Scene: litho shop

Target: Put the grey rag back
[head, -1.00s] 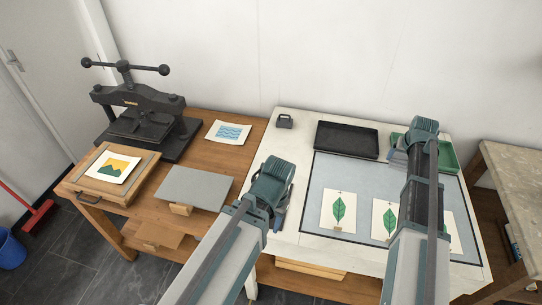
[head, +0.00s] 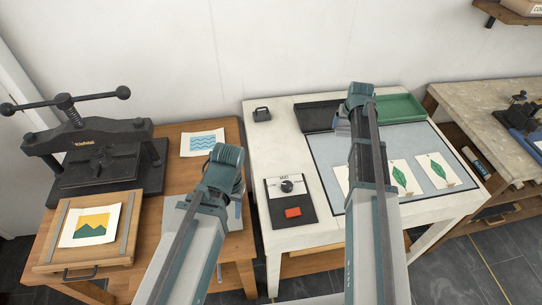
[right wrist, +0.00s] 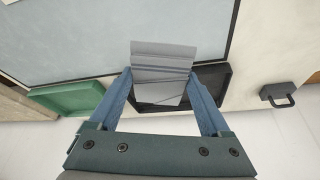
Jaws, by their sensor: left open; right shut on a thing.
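The grey rag (right wrist: 162,68) is a folded light-grey piece between the fingers of my right gripper (right wrist: 163,92), in the right wrist view. It is held above the table near the black tray (right wrist: 212,82). In the head view my right gripper (head: 342,124) is mostly hidden behind its own arm, beside the black tray (head: 314,117) and the green tray (head: 400,107). My left gripper (head: 236,207) is open, partly hidden by its wrist, over the right side of the wooden bench.
A black control panel (head: 289,212) with a dial and red switch is at the white table's left front. Leaf prints (head: 436,171) lie on the grey-blue surface. A small dark weight (head: 261,114) sits at the back.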

